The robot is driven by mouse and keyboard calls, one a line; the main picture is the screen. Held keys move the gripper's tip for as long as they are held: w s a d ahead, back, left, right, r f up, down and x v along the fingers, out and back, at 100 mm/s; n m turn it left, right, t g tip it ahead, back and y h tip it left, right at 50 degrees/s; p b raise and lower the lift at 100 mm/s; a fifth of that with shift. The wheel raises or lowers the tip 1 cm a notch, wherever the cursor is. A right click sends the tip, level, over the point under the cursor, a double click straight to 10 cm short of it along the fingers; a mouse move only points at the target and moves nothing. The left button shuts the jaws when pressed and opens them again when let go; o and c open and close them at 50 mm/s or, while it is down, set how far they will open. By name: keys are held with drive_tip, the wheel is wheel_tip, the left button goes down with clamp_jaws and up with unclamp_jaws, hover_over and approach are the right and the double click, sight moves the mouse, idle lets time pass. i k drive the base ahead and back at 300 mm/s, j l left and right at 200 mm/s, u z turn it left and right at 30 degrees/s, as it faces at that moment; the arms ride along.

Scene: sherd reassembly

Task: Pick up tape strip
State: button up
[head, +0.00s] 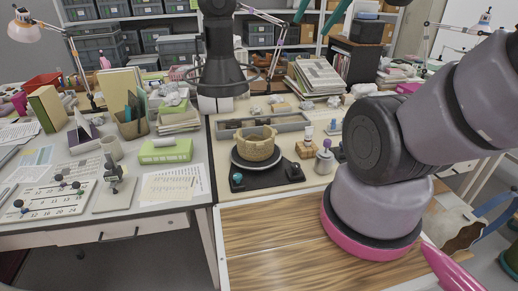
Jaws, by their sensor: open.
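My gripper (216,104) hangs down over the back of the desk, at the upper middle of the head view. It is dark with two pale fingertips, and nothing shows between them. I cannot pick out the tape strip with certainty; it is too small or hidden. A tan, jagged-rimmed pot (256,148) sits on a round dark stand on a black base (262,181), in front of and to the right of my gripper.
A long grey tray (291,122) lies behind the pot. A small wooden block (305,150) and a grey jar (324,160) stand to its right. Papers (174,186), a green box (165,152) and books (47,109) crowd the left. Bare wood (275,240) is free in front.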

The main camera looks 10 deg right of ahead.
sight(333, 121)
drive_tip(key=z, duration=0.85)
